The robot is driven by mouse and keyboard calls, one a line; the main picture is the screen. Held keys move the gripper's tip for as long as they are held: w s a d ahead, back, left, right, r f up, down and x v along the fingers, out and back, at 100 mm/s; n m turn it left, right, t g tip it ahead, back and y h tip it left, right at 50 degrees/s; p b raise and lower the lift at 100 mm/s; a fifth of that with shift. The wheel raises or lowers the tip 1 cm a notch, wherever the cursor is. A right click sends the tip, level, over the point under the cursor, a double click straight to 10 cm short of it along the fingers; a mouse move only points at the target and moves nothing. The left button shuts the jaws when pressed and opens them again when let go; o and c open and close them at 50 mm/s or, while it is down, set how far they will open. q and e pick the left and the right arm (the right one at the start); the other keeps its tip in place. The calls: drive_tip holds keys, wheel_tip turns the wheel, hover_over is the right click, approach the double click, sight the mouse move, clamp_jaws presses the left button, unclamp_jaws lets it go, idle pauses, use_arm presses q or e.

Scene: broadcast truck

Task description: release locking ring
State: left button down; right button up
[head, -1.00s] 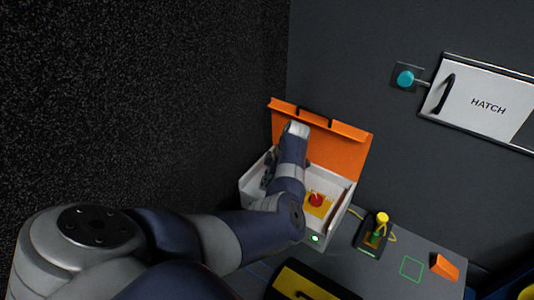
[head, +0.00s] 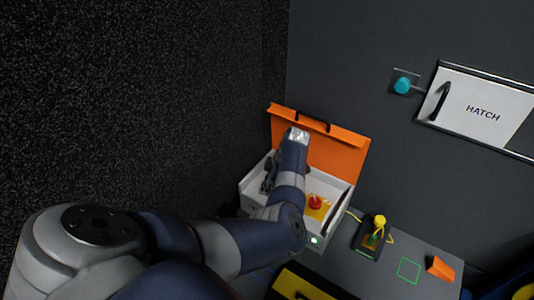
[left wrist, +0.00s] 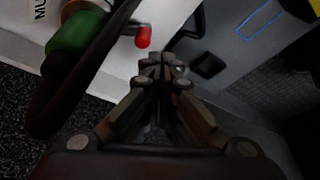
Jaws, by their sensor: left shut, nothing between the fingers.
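My left arm reaches into a white case (head: 335,210) with a raised orange lid (head: 340,150). My left gripper (left wrist: 158,68) is shut and empty, its fingertips together, just below a small red knob (left wrist: 143,37) in the left wrist view. A green cylinder (left wrist: 80,42) with a red band lies on the white surface (left wrist: 120,62), partly behind a dark curved bar (left wrist: 75,85). In the head view the left fingers are mostly hidden by my arm. A red knob on a yellow plate (head: 315,203) shows inside the case. I cannot pick out the locking ring for certain. My right gripper is out of view.
Right of the case, a black unit with a yellow-topped plug (head: 379,222) stands on the grey bench (head: 345,262), with an orange wedge (head: 440,268) further right. A hatch (head: 480,108) and teal knob (head: 403,85) are on the wall. A yellow-and-black case (head: 300,285) is in front.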

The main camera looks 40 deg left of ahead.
use_arm(q)
drive_tip(key=v, duration=1.1)
drive_tip(key=shift+f, duration=0.1)
